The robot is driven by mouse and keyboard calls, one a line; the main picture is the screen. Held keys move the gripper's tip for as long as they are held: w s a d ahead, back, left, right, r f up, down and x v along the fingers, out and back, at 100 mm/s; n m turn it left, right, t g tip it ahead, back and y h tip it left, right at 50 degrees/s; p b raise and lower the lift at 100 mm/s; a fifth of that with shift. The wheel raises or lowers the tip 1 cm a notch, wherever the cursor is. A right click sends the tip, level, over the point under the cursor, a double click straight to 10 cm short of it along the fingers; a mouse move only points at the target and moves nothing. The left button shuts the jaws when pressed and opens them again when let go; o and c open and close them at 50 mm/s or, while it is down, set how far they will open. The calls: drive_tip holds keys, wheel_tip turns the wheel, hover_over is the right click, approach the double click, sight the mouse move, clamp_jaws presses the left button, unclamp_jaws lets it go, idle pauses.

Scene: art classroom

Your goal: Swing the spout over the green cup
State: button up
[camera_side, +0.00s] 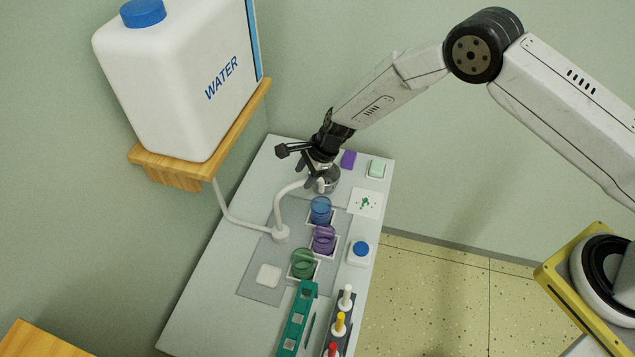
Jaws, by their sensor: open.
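The white spout (279,208) rises from a round base on the grey mat and curves up toward the back right. The green cup (302,264) stands in a white square holder at the front of the row. The purple cup (324,238) is behind it, and the blue cup (320,209) is farther back.
A white water tank (175,85) sits on a wooden shelf (205,165) at left, with a pipe down to the spout base. A teal rack (297,318) and paint bottles (340,322) stand in front. A blue-capped jar (359,253) is at right. The table's left front is clear.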

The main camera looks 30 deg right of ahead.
drive_tip(key=shift+x, duration=1.15)
clamp_jaws()
idle(0.8)
